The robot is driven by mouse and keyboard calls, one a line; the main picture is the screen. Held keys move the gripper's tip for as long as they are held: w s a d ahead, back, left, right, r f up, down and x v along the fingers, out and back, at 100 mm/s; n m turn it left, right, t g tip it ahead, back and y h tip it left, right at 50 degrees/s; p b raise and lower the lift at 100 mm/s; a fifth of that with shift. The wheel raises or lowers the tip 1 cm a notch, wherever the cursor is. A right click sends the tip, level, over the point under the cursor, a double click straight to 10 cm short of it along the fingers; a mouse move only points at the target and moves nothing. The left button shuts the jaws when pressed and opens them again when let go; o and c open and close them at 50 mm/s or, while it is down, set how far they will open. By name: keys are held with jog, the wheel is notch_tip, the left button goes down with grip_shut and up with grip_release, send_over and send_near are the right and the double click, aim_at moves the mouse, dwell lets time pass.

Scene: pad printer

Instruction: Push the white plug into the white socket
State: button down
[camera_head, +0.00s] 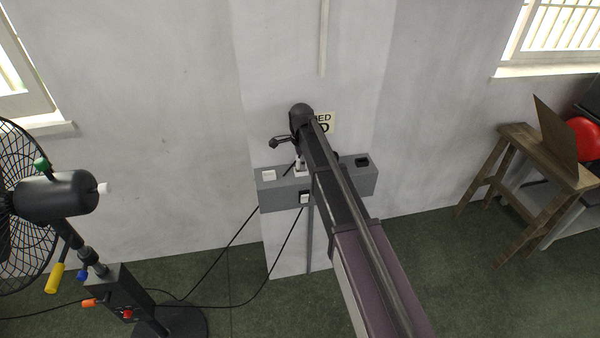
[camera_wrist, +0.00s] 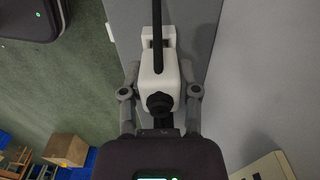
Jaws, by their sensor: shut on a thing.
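My gripper (camera_wrist: 160,92) is shut on the white plug (camera_wrist: 158,72), with one finger on each side of it. A black cable runs over the plug. A white piece (camera_wrist: 147,38), which looks like the white socket, shows just beyond the plug; I cannot tell whether they touch. In the head view my gripper (camera_head: 300,162) is over the middle of the grey box (camera_head: 330,186), and my arm hides much of that spot. A small white patch (camera_head: 301,173) shows there, either plug or socket.
The box also carries a white square fitting (camera_head: 268,174), a black fitting (camera_head: 361,161) and a front fitting with a plug (camera_head: 304,198). Black cables hang to the floor. A fan-like machine (camera_head: 60,195) stands at left, a wooden stool (camera_head: 520,170) at right.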

jog(key=shift+f+b, duration=0.35)
dwell(0.4)
jog(key=shift+c, duration=1.3)
grip_release()
jog(key=shift+r, duration=0.1)
